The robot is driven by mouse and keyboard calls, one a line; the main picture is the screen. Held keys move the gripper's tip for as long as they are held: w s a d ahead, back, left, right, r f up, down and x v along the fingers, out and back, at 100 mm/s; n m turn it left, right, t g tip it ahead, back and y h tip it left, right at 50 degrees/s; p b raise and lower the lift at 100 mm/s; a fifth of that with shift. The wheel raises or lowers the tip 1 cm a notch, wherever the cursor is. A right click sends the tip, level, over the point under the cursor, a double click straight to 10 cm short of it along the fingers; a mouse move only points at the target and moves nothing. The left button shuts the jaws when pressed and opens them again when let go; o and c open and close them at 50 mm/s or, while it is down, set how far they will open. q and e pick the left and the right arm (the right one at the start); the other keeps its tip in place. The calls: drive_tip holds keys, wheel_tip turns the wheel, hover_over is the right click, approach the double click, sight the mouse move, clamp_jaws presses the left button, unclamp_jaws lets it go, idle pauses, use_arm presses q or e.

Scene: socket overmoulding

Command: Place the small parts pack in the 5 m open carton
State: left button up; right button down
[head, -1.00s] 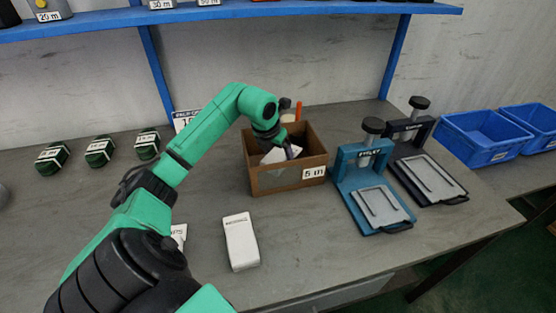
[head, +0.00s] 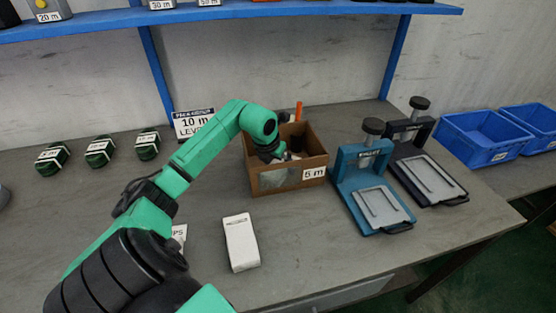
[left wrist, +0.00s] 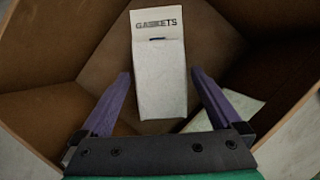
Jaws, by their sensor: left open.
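The open brown carton (head: 262,182) labelled 5 m stands at the middle of the bench. My left gripper (left wrist: 160,88) reaches down into it from above, and its purple fingers are apart. A white pack labelled GASKETS (left wrist: 158,75) is inside the carton, in line with the gap between the fingers, with space visible on both sides. The carton's inner walls surround it in the wrist view. In the head view the fingers and pack are mostly hidden by the carton wall and my arm. My right gripper is not in view.
A white pack (head: 241,243) lies on the bench in front of the carton. A blue press (head: 372,190) and a dark press (head: 430,175) stand to the right. Several green items (head: 100,152) sit at the left, near a 10 m sign (head: 195,122). Blue bins (head: 487,138) are at far right.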

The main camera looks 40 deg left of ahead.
use_arm(q)
drive_tip(key=v, duration=1.1)
drive_tip(key=shift+r+b, duration=0.3)
drive_tip(key=shift+b, duration=0.15)
drive_tip(key=shift+d, duration=0.1)
